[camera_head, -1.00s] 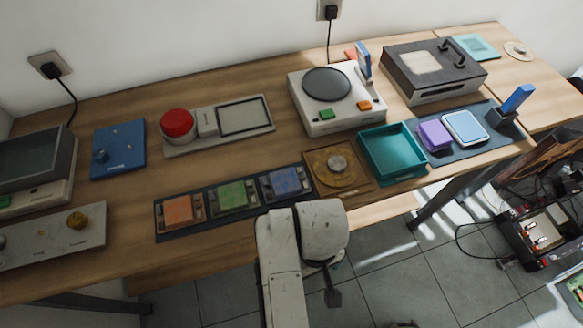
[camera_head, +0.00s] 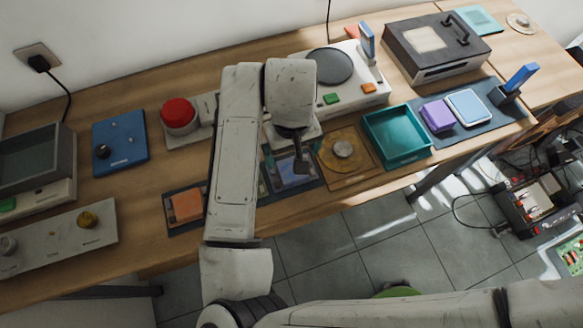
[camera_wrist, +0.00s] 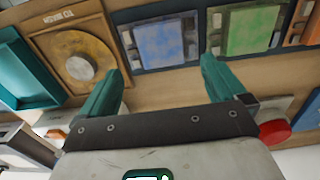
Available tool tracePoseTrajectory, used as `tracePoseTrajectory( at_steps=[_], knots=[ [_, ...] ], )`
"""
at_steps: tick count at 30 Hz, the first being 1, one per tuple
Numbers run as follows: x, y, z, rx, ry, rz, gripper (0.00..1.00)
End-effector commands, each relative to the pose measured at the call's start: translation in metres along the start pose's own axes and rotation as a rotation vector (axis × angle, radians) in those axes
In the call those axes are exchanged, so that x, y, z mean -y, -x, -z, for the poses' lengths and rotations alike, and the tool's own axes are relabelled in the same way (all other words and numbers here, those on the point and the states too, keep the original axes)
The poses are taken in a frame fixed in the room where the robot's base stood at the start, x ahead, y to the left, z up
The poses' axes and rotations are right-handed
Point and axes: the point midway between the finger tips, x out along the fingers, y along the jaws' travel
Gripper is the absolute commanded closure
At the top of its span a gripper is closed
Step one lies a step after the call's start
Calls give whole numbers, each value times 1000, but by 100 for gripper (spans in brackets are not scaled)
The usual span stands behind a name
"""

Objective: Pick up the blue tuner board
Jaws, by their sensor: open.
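The blue tuner board (camera_wrist: 158,40) is a small blue square in a grey frame, at the end of a row of boards on a dark mat. It also shows in the head view (camera_head: 284,176), partly covered by my arm. The orange board (camera_head: 187,206) is at the row's other end. My gripper (camera_wrist: 160,68) is open and empty, with teal fingers spread wide. It hangs above the table near the blue board; its height over the board is unclear.
A round-knobbed brown plate (camera_head: 343,148) and an empty teal tray (camera_head: 397,137) stand right of the blue board. A white device (camera_head: 345,75) and a red button (camera_head: 178,113) stand behind the row. A blue panel (camera_head: 120,142) lies farther left.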

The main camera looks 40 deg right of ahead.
Motion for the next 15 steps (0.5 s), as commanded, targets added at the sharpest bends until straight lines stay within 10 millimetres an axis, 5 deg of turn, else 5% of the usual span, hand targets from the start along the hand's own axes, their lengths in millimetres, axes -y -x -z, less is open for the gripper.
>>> tracePoseTrajectory(
  at_steps=[15],
  knots=[
    [2, -56, -5, 1, 1, 0, 2]
  ],
)
